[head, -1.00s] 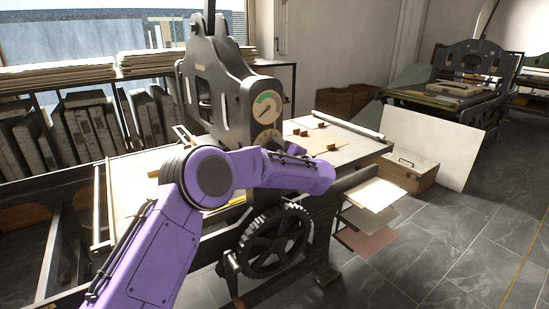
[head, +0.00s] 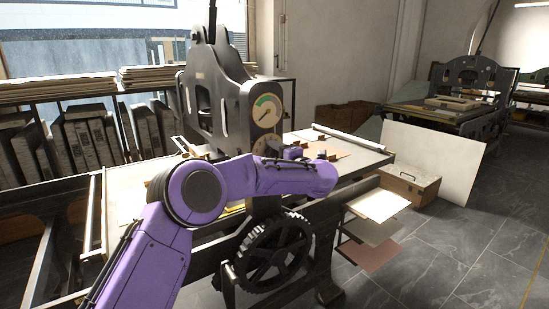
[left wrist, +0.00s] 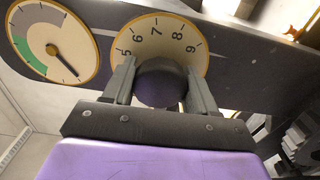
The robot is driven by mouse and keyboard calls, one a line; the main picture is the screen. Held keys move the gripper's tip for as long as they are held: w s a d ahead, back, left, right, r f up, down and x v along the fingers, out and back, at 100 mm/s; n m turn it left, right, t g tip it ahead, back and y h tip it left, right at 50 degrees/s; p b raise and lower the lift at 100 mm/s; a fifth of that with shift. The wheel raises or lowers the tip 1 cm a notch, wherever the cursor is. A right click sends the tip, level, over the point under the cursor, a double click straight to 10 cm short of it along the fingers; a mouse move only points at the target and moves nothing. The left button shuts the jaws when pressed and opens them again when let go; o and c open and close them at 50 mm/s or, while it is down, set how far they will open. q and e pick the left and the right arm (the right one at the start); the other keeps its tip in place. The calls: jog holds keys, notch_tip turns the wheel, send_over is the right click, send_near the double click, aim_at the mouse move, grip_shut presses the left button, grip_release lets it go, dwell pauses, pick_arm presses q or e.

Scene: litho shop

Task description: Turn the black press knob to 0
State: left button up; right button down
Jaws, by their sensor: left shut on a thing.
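The black press knob (left wrist: 162,82) sits on a cream dial (left wrist: 160,35) with a gold rim, on the dark press face. The numbers 5 to 9 show along the dial's visible edge; 0 is hidden, and I cannot make out a pointer on the knob. My left gripper (left wrist: 161,72) is shut on the knob, one finger on each side. In the head view the dial (head: 268,144) shows only in part above my purple arm, which hides the knob. My right gripper is in neither view.
A round gauge (head: 267,110) with a green zone and a dark needle sits above the dial; it also shows in the left wrist view (left wrist: 55,45). The press bed (head: 350,158) extends right. A large spoked wheel (head: 273,252) stands below my arm.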

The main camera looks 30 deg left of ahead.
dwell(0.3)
pick_arm(q)
jog(key=o, duration=1.1)
jog(key=shift+w+d, duration=0.1)
jog(key=shift+w, duration=0.05)
jog(key=shift+c, duration=0.2)
jog(key=shift+d, duration=0.1)
jog(key=b+v, duration=0.1)
jog(key=v, duration=0.9)
jog(key=shift+d, duration=0.15)
